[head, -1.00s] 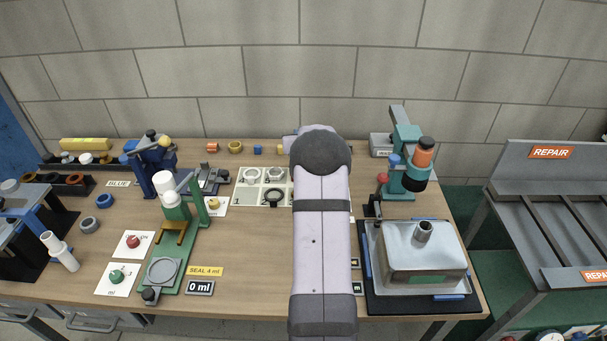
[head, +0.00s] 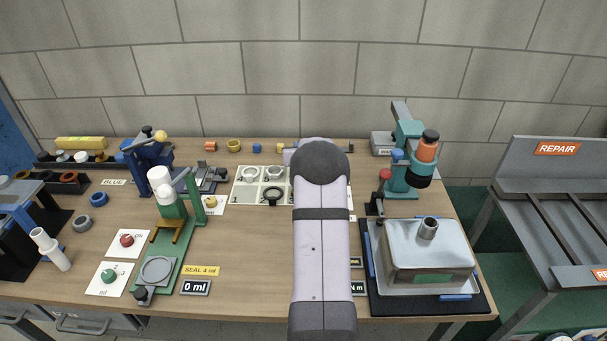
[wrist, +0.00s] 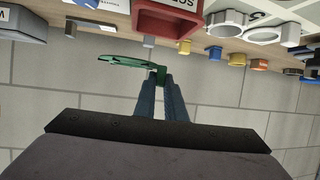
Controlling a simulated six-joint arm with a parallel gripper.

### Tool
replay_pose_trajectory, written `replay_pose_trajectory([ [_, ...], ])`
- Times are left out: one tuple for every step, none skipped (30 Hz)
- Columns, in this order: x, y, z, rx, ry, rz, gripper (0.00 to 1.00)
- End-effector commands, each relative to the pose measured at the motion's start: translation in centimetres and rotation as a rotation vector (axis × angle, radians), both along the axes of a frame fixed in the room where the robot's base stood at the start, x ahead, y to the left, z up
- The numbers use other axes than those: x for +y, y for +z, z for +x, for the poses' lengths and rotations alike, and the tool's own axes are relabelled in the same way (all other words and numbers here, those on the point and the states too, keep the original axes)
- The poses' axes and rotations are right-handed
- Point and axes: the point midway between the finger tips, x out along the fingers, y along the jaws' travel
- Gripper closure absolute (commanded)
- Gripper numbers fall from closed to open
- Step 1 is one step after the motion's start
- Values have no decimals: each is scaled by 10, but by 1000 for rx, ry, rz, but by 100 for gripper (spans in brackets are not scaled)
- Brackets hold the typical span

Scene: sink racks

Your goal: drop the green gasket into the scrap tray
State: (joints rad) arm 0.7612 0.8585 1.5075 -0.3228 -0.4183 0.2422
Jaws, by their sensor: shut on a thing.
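The green gasket (wrist: 128,62) is a thin green ring, seen almost edge-on in the wrist view. My gripper (wrist: 161,80) is shut on one edge of it, and the ring sticks out to the left of the fingertips. A red tray (wrist: 150,25) with white lettering, cut off by the frame, shows at the top of the wrist view; it looks like the scrap tray. The gasket appears apart from it, but the height between them is hard to tell. In the head view my arm hides the gripper, the gasket and the red tray.
In the wrist view, white ring holders (wrist: 225,23) and small coloured parts stand beside the red tray. In the head view, a green press (head: 172,235) stands left, a teal press (head: 405,165) and a metal box (head: 428,255) right.

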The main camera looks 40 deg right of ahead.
Motion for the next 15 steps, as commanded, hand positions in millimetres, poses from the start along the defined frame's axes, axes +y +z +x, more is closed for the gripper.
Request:
replay_pose_trajectory([
  [0,0,0,-1,0,-1,100],
  [0,0,0,-1,0,-1,100],
  [0,1,0,-1,0,-1,100],
  [0,1,0,-1,0,-1,100],
  [0,1,0,-1,0,-1,100],
  [0,1,0,0,0,0,83],
  [0,1,0,0,0,0,76],
  [0,1,0,0,0,0,68],
  [0,1,0,0,0,0,68],
  [0,0,0,0,0,0,68],
  [0,0,0,0,0,0,68],
  [0,0,0,0,0,0,68],
  [0,0,0,0,0,0,68],
  [0,0,0,0,0,0,68],
  [0,0,0,0,0,0,68],
])
